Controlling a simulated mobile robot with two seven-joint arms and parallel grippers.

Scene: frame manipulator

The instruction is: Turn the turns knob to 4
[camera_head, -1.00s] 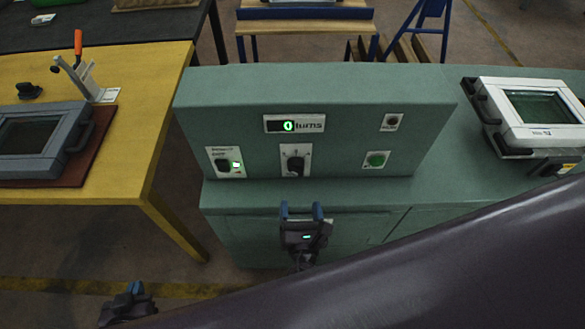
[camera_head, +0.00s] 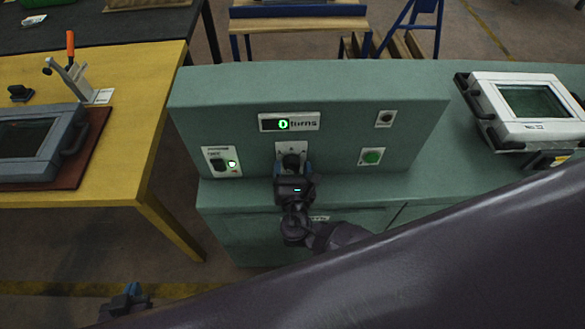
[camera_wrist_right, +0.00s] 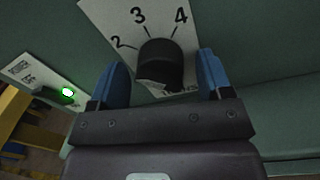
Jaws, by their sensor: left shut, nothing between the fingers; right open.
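The turns knob (camera_head: 291,159) is a black dial on a white plate on the green panel, below the display (camera_head: 289,122), which reads "0 turns". In the right wrist view the knob (camera_wrist_right: 160,60) shows with the marks 2, 3 and 4 around it. I cannot tell clearly which mark it points at. My right gripper (camera_head: 293,170) is open, with one blue finger on each side of the knob; in the right wrist view its fingers (camera_wrist_right: 163,66) stand apart from the knob. My left gripper (camera_head: 128,299) is shut and empty, low at the left, away from the panel.
A white-framed screen device (camera_head: 520,112) stands on the bench at right. A yellow table (camera_head: 130,100) is at left.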

